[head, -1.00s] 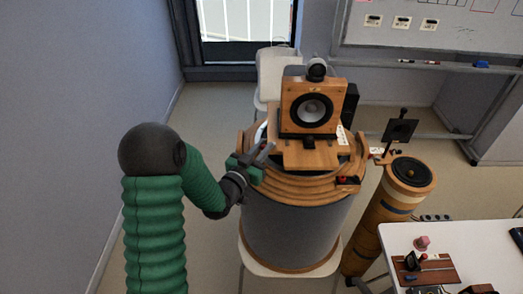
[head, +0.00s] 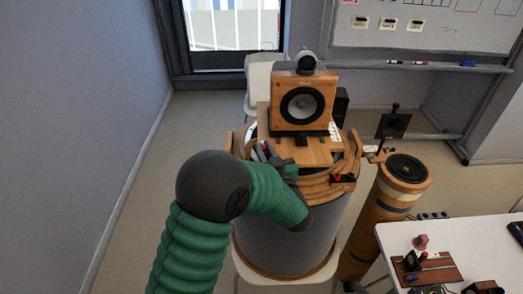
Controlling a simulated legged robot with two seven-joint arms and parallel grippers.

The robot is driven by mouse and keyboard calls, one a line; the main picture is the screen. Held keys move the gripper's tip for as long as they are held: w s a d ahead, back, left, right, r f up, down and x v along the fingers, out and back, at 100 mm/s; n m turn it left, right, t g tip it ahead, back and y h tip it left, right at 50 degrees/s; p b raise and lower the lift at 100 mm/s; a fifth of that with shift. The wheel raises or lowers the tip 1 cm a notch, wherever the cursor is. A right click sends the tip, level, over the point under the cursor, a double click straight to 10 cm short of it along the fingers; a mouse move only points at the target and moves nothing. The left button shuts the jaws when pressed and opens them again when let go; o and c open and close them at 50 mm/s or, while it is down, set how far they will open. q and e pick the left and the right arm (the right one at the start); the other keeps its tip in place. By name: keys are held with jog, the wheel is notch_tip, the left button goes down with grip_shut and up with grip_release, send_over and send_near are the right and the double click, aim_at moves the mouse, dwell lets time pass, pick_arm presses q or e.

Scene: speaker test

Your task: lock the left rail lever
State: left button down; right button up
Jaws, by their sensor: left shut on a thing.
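A wooden speaker (head: 304,98) with a black-ringed cone stands upright on a wooden platform (head: 318,152) on top of a large grey drum. My left gripper (head: 266,151) is at the platform's left side, its fingers pointing up and left. It is shut on a small part with a bit of red showing, apparently the left rail lever (head: 268,147). The gripper hides most of this lever, so its angle cannot be told. A black and red lever (head: 343,179) sits on the right side of the drum's top. My right gripper is not in view.
Wooden rings (head: 349,165) rim the drum's top. A narrow wooden column (head: 375,215) with a black round top stands at the right. A white table (head: 395,237) with small items is at the lower right. Open floor lies at the left.

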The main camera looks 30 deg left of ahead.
pick_arm(q)
jog(key=shift+d+f+n+g+y, duration=0.1)
jog(key=shift+f+n+g+y, duration=0.15)
jog(key=shift+n+g+y, duration=0.05)
jog(key=c, duration=1.5)
grip_release()
jog(key=shift+o, duration=0.7)
jog(key=shift+w, duration=0.3)
jog(key=b+v, duration=0.3)
jog(key=v, duration=1.3)
jog(key=shift+s+d, duration=0.2)
jog(key=shift+d, duration=0.2)
jog(key=shift+a, duration=0.1)
